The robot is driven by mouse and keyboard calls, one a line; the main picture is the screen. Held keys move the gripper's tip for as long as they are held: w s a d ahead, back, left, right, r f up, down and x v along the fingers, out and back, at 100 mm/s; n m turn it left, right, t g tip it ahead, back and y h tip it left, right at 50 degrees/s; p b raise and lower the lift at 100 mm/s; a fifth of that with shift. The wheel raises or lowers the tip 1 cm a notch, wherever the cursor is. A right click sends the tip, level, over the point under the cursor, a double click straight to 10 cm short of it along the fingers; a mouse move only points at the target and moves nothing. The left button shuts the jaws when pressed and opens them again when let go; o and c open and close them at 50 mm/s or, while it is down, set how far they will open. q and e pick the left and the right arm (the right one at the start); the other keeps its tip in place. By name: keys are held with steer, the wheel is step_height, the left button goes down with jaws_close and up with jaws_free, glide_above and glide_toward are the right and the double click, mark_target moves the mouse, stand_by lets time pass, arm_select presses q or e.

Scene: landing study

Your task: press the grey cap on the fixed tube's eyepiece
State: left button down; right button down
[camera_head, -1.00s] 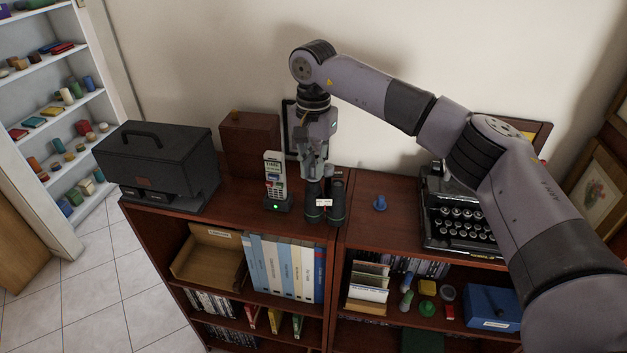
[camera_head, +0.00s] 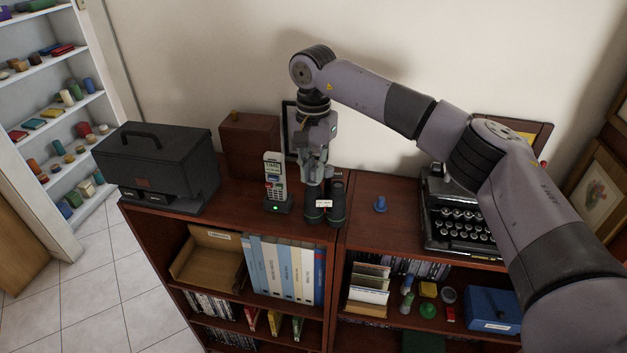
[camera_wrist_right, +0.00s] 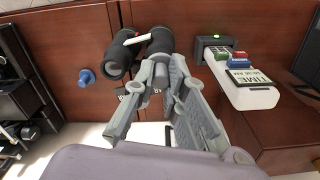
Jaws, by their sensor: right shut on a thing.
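The dark binoculars (camera_head: 337,207) stand upright on the bookcase top near its front edge, with a small white label between the two tubes. They also show in the right wrist view (camera_wrist_right: 118,58). My right gripper (camera_head: 315,182) points down at the top of the left tube, right at its eyepiece end. In the right wrist view its fingers (camera_wrist_right: 162,68) are close together over that tube. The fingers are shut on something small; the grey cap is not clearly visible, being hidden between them. My left gripper is not in view.
A cordless phone in its stand (camera_head: 274,183) is close on the left. A black case (camera_head: 155,165) and a brown box (camera_head: 250,145) stand farther left.

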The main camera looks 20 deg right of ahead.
steer(key=c, duration=1.5)
jaws_free()
steer(key=shift+c, duration=0.2)
steer(key=shift+f, duration=0.1)
